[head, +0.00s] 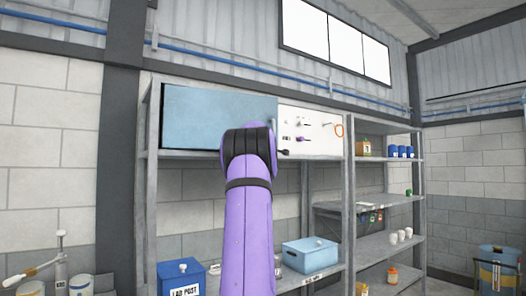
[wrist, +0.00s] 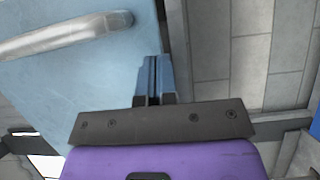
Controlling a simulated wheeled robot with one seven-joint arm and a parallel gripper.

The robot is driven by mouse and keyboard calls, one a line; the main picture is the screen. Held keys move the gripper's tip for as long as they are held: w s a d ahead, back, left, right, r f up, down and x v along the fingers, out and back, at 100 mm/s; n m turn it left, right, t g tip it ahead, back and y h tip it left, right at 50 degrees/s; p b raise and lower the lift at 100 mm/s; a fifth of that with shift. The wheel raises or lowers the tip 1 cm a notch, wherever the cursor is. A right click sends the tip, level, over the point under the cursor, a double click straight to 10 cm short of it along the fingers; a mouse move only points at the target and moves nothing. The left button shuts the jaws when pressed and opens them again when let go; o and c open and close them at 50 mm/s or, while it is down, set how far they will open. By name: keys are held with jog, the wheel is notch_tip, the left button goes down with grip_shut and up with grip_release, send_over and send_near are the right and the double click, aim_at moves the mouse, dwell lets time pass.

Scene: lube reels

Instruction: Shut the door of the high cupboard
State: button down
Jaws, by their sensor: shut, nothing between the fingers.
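The high cupboard's light-blue door (head: 195,115) shows at the top left of the grey shelf rack in the head view. Whether it stands ajar is hard to tell from there. In the wrist view the door (wrist: 90,75) fills the left side, with a pale metal handle (wrist: 65,36) across it. My gripper (wrist: 154,62) is shut and empty, its fingertips close by the door's right edge. I cannot tell whether they touch it. In the head view my purple arm hides the gripper and the door's lower right part.
A white panel with small tools (head: 312,130) is right of the door. Below are a blue box (head: 181,280) and a lighter blue box (head: 309,255). A second rack (head: 388,203) holds jars and tins. A blue drum (head: 499,270) stands far right.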

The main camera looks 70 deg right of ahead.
jog(key=shift+w+d+n+t+y, duration=0.8)
jog(key=shift+w+d+n+t, duration=0.3)
jog(key=shift+w+d+t, duration=0.3)
jog(key=shift+s, duration=0.1)
